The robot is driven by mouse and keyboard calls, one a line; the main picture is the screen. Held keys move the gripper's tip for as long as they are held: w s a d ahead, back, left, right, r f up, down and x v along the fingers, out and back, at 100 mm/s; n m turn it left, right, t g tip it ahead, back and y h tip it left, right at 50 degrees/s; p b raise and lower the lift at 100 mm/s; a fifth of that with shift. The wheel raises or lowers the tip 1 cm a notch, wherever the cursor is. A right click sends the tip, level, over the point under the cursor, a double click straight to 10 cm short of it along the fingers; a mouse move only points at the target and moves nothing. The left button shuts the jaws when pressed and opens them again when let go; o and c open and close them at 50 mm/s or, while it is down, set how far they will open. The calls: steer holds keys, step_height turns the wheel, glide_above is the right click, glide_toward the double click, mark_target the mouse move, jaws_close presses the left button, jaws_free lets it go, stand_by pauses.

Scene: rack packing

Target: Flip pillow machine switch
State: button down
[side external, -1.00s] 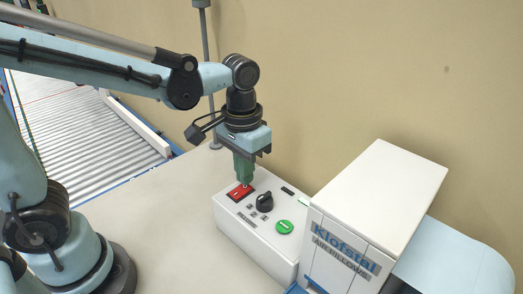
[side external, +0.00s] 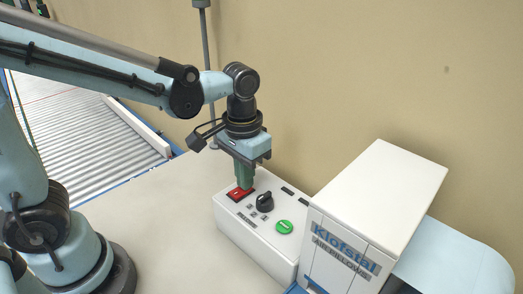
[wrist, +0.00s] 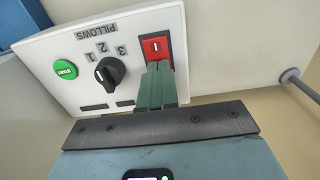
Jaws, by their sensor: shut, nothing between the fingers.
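The pillow machine's white control box (side external: 226,213) stands on the table in the side view. Its red switch (side external: 234,196) is on the left end of the top face, and it also shows in the wrist view (wrist: 156,48) with a white mark on it. My gripper (side external: 244,186) points down at the switch, with its green fingers shut and empty. In the wrist view the fingertips (wrist: 160,64) are at the edge of the red switch. I cannot tell whether they touch it.
A black knob (side external: 265,202) and a green start button (side external: 285,227) sit beside the switch on the same panel. The white air pillow machine (side external: 375,200) stands at the right. A roller conveyor (side external: 85,130) lies at the left. The table in front is clear.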

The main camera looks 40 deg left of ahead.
steer(key=shift+r, duration=3.5)
steer(key=shift+a, duration=0.1)
steer(key=s+a+f+t, duration=0.3)
steer(key=a+t, duration=0.4)
steer(key=shift+a+f, duration=0.15)
steer(key=shift+f, duration=0.15)
steer(key=shift+s, duration=0.1)
